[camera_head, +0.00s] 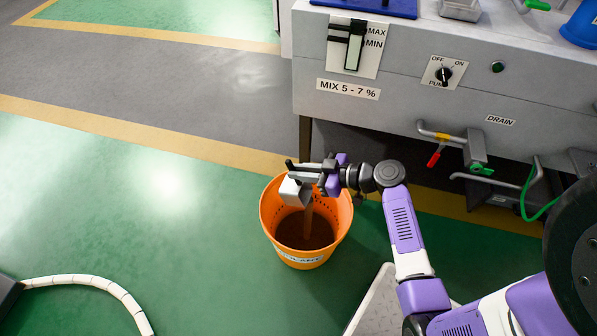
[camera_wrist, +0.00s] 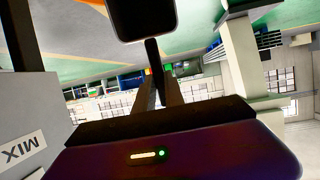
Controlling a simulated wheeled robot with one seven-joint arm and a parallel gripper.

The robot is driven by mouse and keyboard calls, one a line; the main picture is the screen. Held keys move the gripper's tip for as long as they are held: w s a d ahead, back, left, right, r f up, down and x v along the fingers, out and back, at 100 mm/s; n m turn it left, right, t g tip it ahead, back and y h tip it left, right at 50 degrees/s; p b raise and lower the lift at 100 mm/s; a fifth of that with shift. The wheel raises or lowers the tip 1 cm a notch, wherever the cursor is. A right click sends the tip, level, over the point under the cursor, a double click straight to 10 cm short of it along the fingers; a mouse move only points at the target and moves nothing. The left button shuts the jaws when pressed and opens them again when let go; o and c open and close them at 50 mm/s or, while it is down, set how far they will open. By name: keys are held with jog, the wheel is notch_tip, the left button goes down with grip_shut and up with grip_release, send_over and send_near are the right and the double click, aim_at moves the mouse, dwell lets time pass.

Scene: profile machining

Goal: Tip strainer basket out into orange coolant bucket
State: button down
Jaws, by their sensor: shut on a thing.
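The orange coolant bucket (camera_head: 341,215) stands upright on the green floor in the head view, with brown content (camera_head: 303,232) inside. My gripper (camera_head: 312,172) is above the bucket's far rim, shut on the handle of the strainer basket. The basket (camera_head: 291,191) is a small pale metal box, tilted over the bucket's opening. A brown strand (camera_head: 309,216) runs down from it into the bucket. In the wrist view, the fingers (camera_wrist: 159,88) close on the dark handle, and the basket (camera_wrist: 145,17) shows at the top as a dark shape. The basket's inside is hidden.
The grey machine tank (camera_head: 440,95) stands behind and to the right, with a red-handled drain valve (camera_head: 434,158) and pipes low on its front. A pale hose (camera_head: 95,281) lies at lower left.

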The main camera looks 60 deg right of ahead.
jog(key=shift+s+f+b, duration=0.1)
jog(key=shift+f+b, duration=0.05)
jog(key=shift+b, duration=0.25)
jog(key=shift+s+d+b, duration=0.1)
jog(key=shift+b, duration=0.2)
jog(key=shift+r+p, duration=0.25)
jog(key=shift+p, duration=0.15)
jog(key=shift+w+r+p, duration=0.15)
jog(key=shift+w+p, duration=0.25)
jog(key=shift+p, duration=0.25)
jog(key=w+g+p, duration=0.2)
jog(key=p, duration=0.1)
jog(key=w+a+f+g+p, duration=0.1)
jog(key=p, duration=0.1)
jog(key=shift+h, duration=0.3)
jog(key=shift+w+a+f+g, duration=0.1)
jog(key=shift+w+f+g, duration=0.25)
jog(key=shift+f, duration=0.2)
